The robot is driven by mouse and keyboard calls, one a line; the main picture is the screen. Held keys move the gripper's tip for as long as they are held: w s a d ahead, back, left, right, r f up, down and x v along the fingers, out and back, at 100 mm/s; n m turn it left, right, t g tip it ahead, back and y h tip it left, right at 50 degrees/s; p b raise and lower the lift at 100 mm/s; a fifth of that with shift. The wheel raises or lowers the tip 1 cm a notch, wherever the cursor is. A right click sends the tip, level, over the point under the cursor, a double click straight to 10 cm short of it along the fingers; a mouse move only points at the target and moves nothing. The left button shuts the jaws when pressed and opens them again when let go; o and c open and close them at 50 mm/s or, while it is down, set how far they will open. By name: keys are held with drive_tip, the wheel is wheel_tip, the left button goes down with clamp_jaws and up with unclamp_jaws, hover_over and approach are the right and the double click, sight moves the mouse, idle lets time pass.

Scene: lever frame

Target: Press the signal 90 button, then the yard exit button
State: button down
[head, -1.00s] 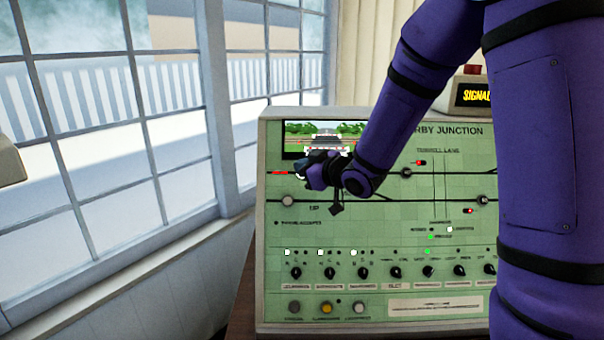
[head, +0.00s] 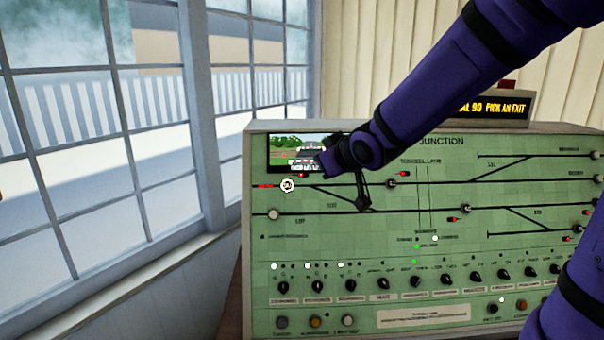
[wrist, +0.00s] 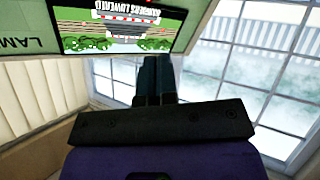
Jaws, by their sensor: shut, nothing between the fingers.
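The green signal panel (head: 330,235) carries a track diagram. A round button (head: 287,185) at the left end of the upper track line shows bright white; its small label is unreadable. My gripper (head: 326,162) is shut and empty, in front of the panel's screen, up and right of the white button. The wrist view shows its fingers (wrist: 155,68) together below the screen.
The screen (head: 292,153) at the panel's upper left is partly behind my gripper. A row of black knobs (head: 350,285) and several buttons line the lower panel. Windows (head: 100,130) stand to the left. My arm crosses above the panel's right half.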

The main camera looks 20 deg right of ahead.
drive_tip(key=s+r+m+g+h, duration=0.1)
drive_tip(key=s+m+g, duration=0.3)
drive_tip(key=s, duration=2.3)
drive_tip(key=d+r+g, duration=0.1)
drive_tip(key=g, duration=0.2)
drive_tip(key=shift+s, duration=0.3)
drive_tip(key=shift+r, duration=0.1)
